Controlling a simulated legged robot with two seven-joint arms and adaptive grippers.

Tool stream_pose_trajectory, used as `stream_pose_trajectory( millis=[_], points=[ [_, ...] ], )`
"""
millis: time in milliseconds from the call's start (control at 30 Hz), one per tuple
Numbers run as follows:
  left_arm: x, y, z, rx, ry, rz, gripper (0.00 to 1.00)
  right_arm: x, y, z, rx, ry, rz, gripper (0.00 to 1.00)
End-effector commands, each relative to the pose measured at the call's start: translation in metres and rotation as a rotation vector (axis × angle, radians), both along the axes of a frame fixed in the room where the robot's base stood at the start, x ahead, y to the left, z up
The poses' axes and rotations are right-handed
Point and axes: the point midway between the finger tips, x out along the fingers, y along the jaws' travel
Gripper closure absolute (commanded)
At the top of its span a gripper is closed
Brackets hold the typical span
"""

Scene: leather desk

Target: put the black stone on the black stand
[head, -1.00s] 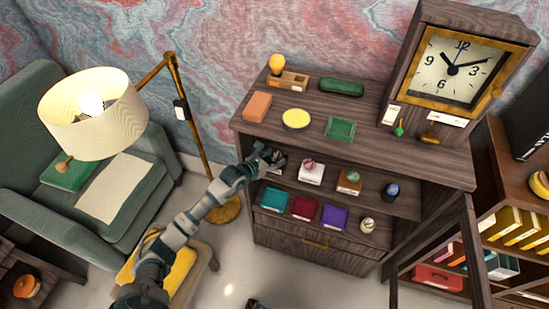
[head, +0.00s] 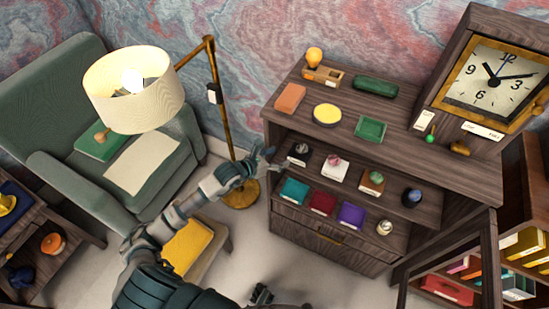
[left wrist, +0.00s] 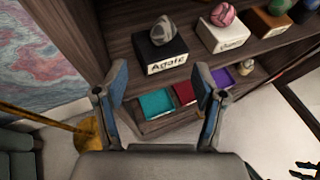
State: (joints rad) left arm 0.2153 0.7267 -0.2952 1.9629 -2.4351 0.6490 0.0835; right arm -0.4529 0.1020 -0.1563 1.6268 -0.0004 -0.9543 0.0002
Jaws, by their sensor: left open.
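The black stone (left wrist: 163,30), dark grey and rounded, rests on top of the black stand (left wrist: 175,48), a block labelled "Agate". In the head view the stone (head: 302,149) and the stand (head: 297,158) are small, at the left end of the cabinet's open shelf. My left gripper (head: 268,161) is open and empty, just left of the stand and apart from it. In the left wrist view its spread fingers (left wrist: 162,78) are below and in front of the stand. My right gripper (head: 262,293) shows only as a dark part at the bottom edge.
More stones on stands stand to the right: a pink one on a white stand (head: 331,172), a green one on a brown stand (head: 371,185), and a dark blue one (head: 412,197). Teal (head: 294,191), red and purple trays lie below. A lamp (head: 135,90) stands left.

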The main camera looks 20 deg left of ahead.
Motion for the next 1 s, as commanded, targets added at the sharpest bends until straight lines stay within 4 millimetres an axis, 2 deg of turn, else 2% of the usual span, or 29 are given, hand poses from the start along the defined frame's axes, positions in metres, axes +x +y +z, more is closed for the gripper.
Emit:
stream_pose_trajectory(
  millis=[200, 333, 367, 467, 567, 600, 667, 700, 767, 800, 867, 900, 967, 1000],
  points=[
    [-0.006, 0.001, 0.002, -0.007, 0.001, -0.001, 0.3, 0.0, 0.0, -0.002, 0.0, 0.002, 0.0, 0.6],
    [-0.012, -0.016, -0.005, -0.143, 0.024, -0.017, 0.3, -0.001, 0.0, -0.002, 0.0, 0.002, 0.0, 0.6],
    [-0.015, -0.022, -0.007, -0.21, 0.033, -0.019, 0.3, -0.001, 0.0, -0.002, 0.0, 0.002, 0.0, 0.6],
    [-0.026, -0.043, -0.015, -0.566, 0.08, 0.01, 0.3, 0.0, 0.0, -0.001, 0.0, 0.002, 0.0, 0.6],
    [-0.033, -0.037, -0.031, -1.024, 0.13, 0.164, 0.3, 0.0, 0.0, -0.001, 0.0, 0.002, 0.0, 0.6],
    [-0.035, -0.026, -0.044, -1.2, 0.149, 0.263, 0.3, 0.0, 0.0, -0.001, 0.0, 0.001, 0.0, 0.6],
    [-0.042, -0.004, -0.075, -1.443, 0.18, 0.452, 0.3, 0.0, 0.0, -0.001, 0.0, 0.002, 0.0, 0.6],
    [-0.051, 0.012, -0.102, -1.593, 0.202, 0.601, 0.3, 0.0, 0.0, -0.001, 0.0, 0.001, 0.0, 0.6],
    [-0.074, 0.033, -0.155, -1.785, 0.241, 0.864, 0.3, 0.0, 0.0, -0.001, 0.0, 0.001, 0.0, 0.6],
    [-0.096, 0.043, -0.194, -1.889, 0.271, 1.054, 0.3, 0.0, 0.0, -0.001, 0.0, 0.001, 0.0, 0.6],
    [-0.135, 0.05, -0.249, -1.995, 0.316, 1.332, 0.3, 0.0, 0.0, -0.001, 0.0, 0.001, 0.0, 0.6],
    [-0.163, 0.048, -0.282, -2.042, 0.349, 1.513, 0.3, 0.0, 0.0, -0.001, 0.0, 0.001, 0.0, 0.6],
    [-0.208, 0.04, -0.324, -2.077, 0.402, 1.768, 0.3, 0.0, 0.0, -0.001, 0.001, 0.001, 0.0, 0.6],
    [-0.237, 0.031, -0.347, -2.082, 0.438, 1.924, 0.3, 0.0, 0.0, -0.001, 0.001, 0.001, 0.0, 0.6]
  ],
)
